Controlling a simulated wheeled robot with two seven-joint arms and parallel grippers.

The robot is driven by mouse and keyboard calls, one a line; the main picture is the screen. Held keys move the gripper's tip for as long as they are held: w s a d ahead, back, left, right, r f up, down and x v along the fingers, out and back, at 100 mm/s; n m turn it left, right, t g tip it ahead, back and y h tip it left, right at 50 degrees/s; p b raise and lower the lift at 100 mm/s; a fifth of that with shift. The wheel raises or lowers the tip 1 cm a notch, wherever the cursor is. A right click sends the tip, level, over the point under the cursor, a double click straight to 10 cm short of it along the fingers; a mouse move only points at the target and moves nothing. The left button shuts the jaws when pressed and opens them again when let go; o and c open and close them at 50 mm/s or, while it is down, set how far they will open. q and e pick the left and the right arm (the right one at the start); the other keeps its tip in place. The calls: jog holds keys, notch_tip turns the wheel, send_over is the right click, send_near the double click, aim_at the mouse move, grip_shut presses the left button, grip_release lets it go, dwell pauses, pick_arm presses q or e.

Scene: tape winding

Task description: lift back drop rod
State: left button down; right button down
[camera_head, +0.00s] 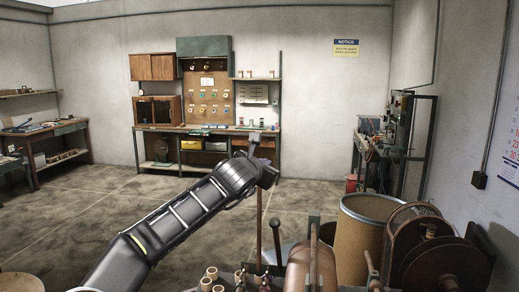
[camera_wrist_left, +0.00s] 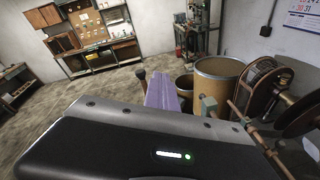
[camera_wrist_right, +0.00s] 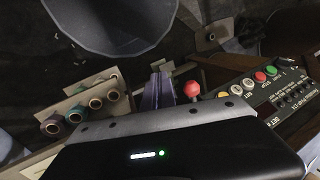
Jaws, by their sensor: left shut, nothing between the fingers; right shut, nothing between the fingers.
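My left gripper (camera_head: 255,139) is raised over the machine at the lower middle of the head view. Its purple fingers (camera_wrist_left: 162,94) are shut and empty in the left wrist view. A thin upright rod (camera_head: 259,215) shows just below the gripper, apart from the fingertips. A lever with a dark knob (camera_head: 275,224) stands beside it; a dark knob (camera_wrist_left: 140,74) shows left of the fingers. I cannot tell which piece is the back drop rod. My right gripper (camera_wrist_right: 158,90) is shut and empty, left of a red ball knob (camera_wrist_right: 192,89) in the right wrist view.
A control panel (camera_wrist_right: 270,88) with coloured buttons lies right of my right gripper. Several spools (camera_wrist_right: 75,116) sit to its left. A tan drum (camera_head: 361,235) and reels (camera_head: 437,258) stand right of my left arm. Open floor (camera_head: 95,210) lies at the left.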

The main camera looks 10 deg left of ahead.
pick_arm(q)
notch_tip(320, 180, up, 5)
jog(key=shift+s+a+r, duration=0.1)
jog(key=shift+a, duration=0.05)
dwell(0.4)
